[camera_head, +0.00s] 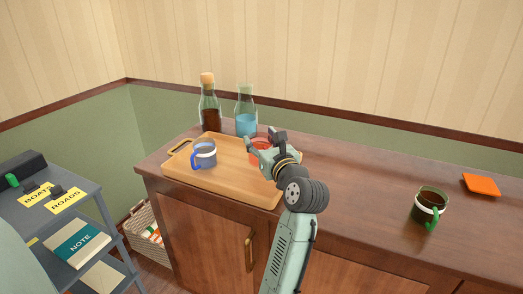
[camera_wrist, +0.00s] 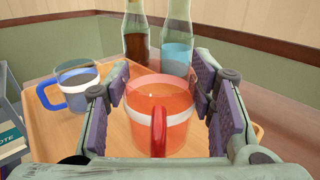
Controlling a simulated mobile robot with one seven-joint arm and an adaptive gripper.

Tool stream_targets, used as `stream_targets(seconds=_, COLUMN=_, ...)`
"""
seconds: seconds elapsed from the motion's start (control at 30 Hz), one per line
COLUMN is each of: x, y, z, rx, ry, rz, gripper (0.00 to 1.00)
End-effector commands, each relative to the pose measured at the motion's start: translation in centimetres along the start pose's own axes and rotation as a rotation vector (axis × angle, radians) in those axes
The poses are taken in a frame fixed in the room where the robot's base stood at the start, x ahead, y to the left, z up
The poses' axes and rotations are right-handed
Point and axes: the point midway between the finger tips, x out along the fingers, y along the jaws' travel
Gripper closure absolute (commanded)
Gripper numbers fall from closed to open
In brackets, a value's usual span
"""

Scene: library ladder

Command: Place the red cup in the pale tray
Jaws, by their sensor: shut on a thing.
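The red cup (camera_head: 261,143) is see-through with a pale band; its red handle faces the camera in the wrist view (camera_wrist: 158,130). My gripper (camera_head: 266,149) is shut on the red cup, with one finger on each side of it in the wrist view (camera_wrist: 161,85). The pale wooden tray (camera_head: 233,186) lies on the brown cabinet top. The cup is over the right part of the tray; I cannot tell whether it touches the tray's floor. My gripper hides part of the cup and the tray's right end in the head view.
A blue-handled cup (camera_head: 204,154) stands in the tray's left part. A corked dark bottle (camera_head: 210,115) and a blue-filled bottle (camera_head: 246,117) stand behind the tray. A green-handled cup (camera_head: 430,206) and an orange square (camera_head: 481,185) are at the right. The cabinet top between is clear.

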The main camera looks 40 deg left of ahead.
Motion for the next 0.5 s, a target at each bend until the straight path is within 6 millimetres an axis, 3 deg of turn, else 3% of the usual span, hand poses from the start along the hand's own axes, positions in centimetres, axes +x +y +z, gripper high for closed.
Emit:
stream_targets(seconds=0.23, x=0.0, y=0.1, z=-3.2, rx=0.002, ry=0.005, rz=0.001, gripper=0.83)
stream_targets(seconds=0.5, x=-0.1, y=0.0, z=-3.4, rx=0.001, ry=0.000, rz=0.000, gripper=0.83)
